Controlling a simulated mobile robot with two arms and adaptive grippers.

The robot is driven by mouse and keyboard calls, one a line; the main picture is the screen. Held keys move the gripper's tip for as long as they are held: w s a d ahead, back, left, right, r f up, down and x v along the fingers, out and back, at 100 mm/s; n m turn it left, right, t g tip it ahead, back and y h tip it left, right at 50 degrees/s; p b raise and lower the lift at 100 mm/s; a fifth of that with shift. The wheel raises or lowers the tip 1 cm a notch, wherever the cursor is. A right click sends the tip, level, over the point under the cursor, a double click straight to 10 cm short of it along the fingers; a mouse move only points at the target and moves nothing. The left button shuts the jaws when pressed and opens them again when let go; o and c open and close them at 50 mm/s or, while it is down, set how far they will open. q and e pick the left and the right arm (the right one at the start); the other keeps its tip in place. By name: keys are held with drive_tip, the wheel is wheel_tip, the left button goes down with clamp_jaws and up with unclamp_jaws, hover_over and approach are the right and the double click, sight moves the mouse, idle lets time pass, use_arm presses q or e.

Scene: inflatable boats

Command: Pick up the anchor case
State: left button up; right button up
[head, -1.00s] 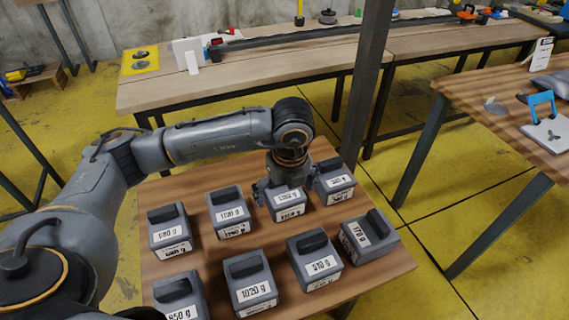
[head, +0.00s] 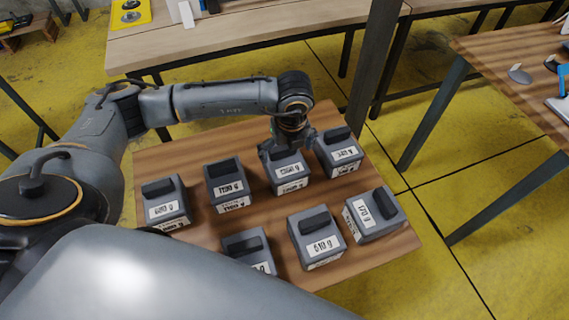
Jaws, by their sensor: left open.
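Several grey cases with dark top handles and white weight labels stand on a small wooden table (head: 262,212). I cannot read which one is named the anchor case. My left gripper (head: 287,152) is open and points down over the third case of the back row (head: 289,180), its fingers on either side of the handle area. The fingers hide this case's handle, and I cannot tell whether they touch it. The case stands upright on the table. My right gripper is not in view.
Close neighbours are the case on the left (head: 226,187) and the case on the right (head: 338,152). In front are a 510 g case (head: 317,240) and a 170 g case (head: 374,215). A dark post (head: 372,60) rises behind. My grey arm link covers the front left.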

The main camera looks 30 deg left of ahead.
sight(285, 159)
use_arm(q)
drive_tip(key=shift+w+a+f+p, duration=0.1)
drive_tip(key=shift+a+f+p, duration=0.1)
drive_tip(key=shift+f, duration=0.75)
drive_tip(key=shift+w+a+f+p, duration=0.1)
drive_tip(key=shift+f+p, duration=0.05)
drive_tip(key=shift+f, duration=0.8)
drive_tip(key=shift+w+a+f+p, duration=0.1)
drive_tip(key=shift+a+f+p, duration=0.1)
drive_tip(key=shift+f, duration=0.75)
drive_tip(key=c, duration=1.4)
drive_tip(key=shift+w+r, duration=0.15)
drive_tip(key=shift+c, duration=0.3)
drive_tip(key=shift+r, duration=0.1)
